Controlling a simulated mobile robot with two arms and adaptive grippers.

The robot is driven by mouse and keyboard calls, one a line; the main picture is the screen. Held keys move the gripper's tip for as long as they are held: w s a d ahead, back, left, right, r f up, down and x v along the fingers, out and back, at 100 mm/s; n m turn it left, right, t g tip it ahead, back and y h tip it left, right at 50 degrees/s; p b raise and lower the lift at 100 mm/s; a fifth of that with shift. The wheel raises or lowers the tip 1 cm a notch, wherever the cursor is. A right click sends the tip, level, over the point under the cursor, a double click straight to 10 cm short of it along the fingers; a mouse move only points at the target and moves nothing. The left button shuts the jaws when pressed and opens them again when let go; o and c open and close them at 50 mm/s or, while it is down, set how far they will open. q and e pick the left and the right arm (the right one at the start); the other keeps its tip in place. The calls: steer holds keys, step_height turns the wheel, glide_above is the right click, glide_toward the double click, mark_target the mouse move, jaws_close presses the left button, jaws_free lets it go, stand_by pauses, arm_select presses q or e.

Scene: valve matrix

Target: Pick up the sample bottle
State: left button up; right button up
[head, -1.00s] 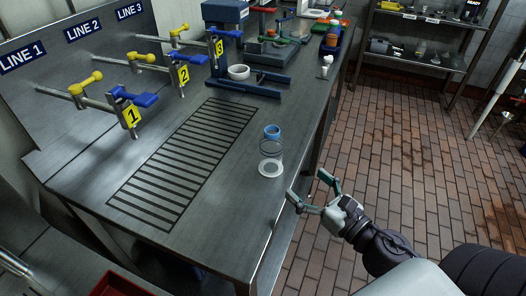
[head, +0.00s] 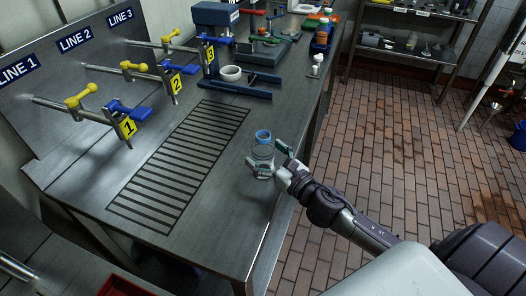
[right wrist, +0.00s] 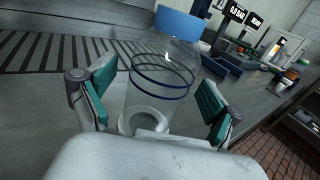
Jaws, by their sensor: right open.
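The sample bottle (head: 262,152) is clear with a blue cap and stands upright on the steel bench near its right edge. In the right wrist view the bottle (right wrist: 162,75) stands between the two teal-padded fingers, with a gap on each side. My right gripper (head: 267,162) is open around the bottle; in the right wrist view its fingers (right wrist: 155,100) are spread on either side. The lower part of the bottle is partly hidden by the gripper in the head view. My left gripper is not in view.
Blue and yellow valves (head: 122,112) with numbered tags stick out at the bench's left. A drain grate (head: 185,165) lies left of the bottle. A blue stand (head: 235,85) with a white ring is farther back. The bench around the bottle is clear.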

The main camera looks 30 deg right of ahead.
steer(key=shift+w, duration=0.35)
steer(key=shift+s, duration=0.1)
steer(key=c, duration=1.2)
